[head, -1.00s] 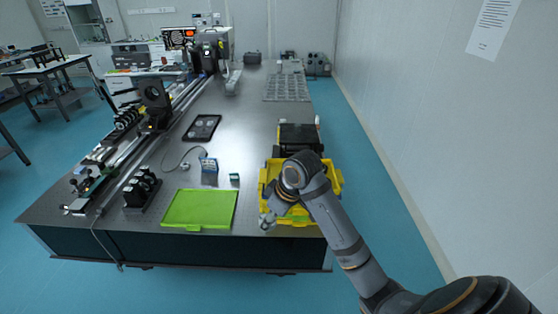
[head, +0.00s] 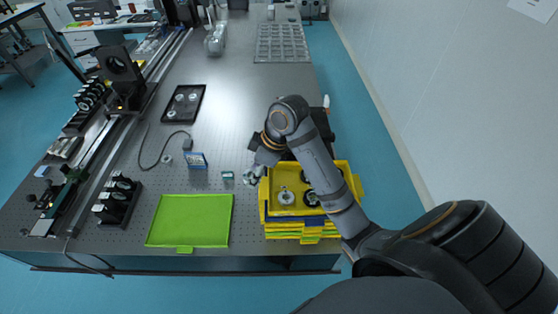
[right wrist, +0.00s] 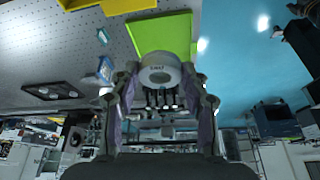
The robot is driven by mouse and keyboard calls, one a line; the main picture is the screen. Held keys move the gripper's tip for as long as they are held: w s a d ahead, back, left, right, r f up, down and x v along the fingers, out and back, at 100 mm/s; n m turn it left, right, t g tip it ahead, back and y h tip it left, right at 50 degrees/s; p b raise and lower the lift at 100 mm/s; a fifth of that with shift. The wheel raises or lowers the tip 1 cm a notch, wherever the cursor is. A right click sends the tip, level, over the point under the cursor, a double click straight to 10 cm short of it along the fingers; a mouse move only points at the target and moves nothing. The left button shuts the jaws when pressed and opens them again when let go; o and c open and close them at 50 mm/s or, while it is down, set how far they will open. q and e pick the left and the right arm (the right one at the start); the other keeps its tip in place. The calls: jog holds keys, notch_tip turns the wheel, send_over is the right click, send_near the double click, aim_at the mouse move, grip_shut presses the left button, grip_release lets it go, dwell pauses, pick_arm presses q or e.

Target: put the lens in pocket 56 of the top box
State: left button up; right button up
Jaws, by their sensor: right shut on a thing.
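My right gripper (head: 253,176) is shut on the lens, a pale ring-shaped piece (right wrist: 158,68) with a dark centre and small lettering, seen between the fingers in the right wrist view. In the head view the gripper is beside the back-left corner of the top box, and the held lens is hard to make out. The top box (head: 267,206) is yellow and open, on a stack of yellow boxes at the table's right front. A few round pieces (head: 286,197) sit in it. My forearm covers part of it, and pocket numbers are unreadable. My left gripper is not in view.
A green lid (head: 190,220) lies flat left of the stack. A small teal block (head: 228,175) and a blue-white holder (head: 197,160) stand behind it. A black tray (head: 168,108) holds round pieces. Rails with optics line the left. The table's middle is mostly clear.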

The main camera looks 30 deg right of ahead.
jog(key=s+b, duration=0.1)
jog(key=b, duration=0.8)
send_over(283, 178)
jog(key=s, duration=0.1)
jog(key=f, duration=0.7)
jog(key=shift+s+f, duration=0.2)
jog(key=shift+f, duration=0.1)
jog(key=shift+w+d+f, duration=0.2)
jog(key=shift+f, duration=0.1)
jog(key=f, duration=0.1)
jog(key=f+p, duration=0.1)
jog(key=f, duration=0.1)
jog(key=shift+d, duration=0.3)
jog(key=shift+f, duration=0.4)
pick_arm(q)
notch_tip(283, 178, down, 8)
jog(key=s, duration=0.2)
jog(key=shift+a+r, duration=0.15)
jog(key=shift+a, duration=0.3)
pick_arm(e)
jog(key=shift+f, duration=0.1)
jog(key=shift+f, duration=0.15)
